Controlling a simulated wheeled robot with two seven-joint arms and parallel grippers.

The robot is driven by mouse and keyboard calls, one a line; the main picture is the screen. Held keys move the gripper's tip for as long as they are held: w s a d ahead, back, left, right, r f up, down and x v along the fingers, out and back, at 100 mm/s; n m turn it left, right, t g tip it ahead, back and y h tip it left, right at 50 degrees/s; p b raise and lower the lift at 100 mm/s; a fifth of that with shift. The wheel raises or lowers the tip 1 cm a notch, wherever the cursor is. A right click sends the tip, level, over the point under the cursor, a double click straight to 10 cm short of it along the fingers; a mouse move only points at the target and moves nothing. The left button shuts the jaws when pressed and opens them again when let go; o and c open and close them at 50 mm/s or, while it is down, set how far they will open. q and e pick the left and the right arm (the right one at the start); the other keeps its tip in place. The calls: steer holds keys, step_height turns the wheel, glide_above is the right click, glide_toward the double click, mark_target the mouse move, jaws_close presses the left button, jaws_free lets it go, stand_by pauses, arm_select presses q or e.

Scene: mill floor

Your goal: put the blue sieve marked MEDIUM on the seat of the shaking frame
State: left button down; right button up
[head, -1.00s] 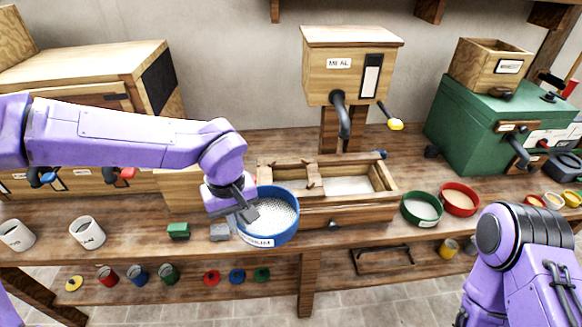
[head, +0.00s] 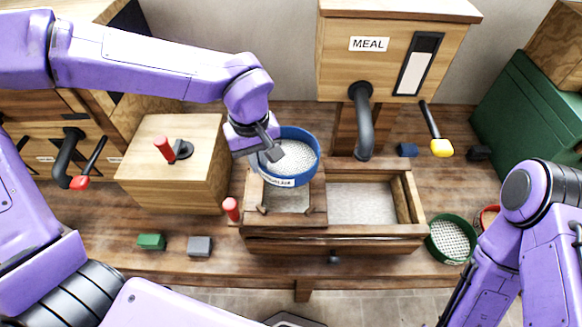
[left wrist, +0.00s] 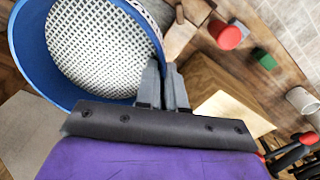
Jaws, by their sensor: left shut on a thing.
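The blue sieve (head: 313,157) has a white mesh and a white label on its front wall; the label is too small to read surely now. My left gripper (head: 272,154) is shut on the sieve's left wall; the left wrist view shows the fingers (left wrist: 163,88) pinching the sieve's rim (left wrist: 28,52). The sieve is held over the back of the shaking frame (head: 318,204), the wooden frame at the left of the trough. It hides the back of the seat, and I cannot tell the gap beneath. My right gripper is out of view.
The wooden trough (head: 404,200) lies right of the frame. The meal box (head: 335,52) with a dark spout (head: 363,125) stands behind. A red-topped peg (head: 231,208) is close at the frame's left. A green sieve (head: 451,238) stands to the right.

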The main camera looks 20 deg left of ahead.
mark_target(261, 198)
arm_select(q)
steer(key=f, duration=0.1)
steer(key=s+f, duration=0.1)
steer(key=f, duration=0.1)
steer(key=shift+f, duration=0.3)
steer(key=s+f, duration=0.2)
steer(key=f, duration=0.1)
steer(key=shift+s+f, duration=0.15)
steer(key=shift+f, duration=0.05)
steer(key=shift+w+f, duration=0.45)
steer(key=shift+f, duration=0.15)
steer(key=shift+w+f, duration=0.4)
steer(key=shift+f, duration=0.2)
steer(key=shift+w, duration=0.2)
steer(key=shift+s, duration=0.5)
steer(key=c, duration=1.2)
jaws_free()
steer(key=shift+c, duration=0.2)
steer(key=shift+w+f, duration=0.1)
steer(key=shift+w, duration=0.15)
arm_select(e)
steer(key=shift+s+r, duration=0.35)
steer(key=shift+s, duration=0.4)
arm_select(q)
steer(key=shift+s, duration=0.1)
step_height(261, 198, up, 12)
steer(key=shift+r, duration=0.25)
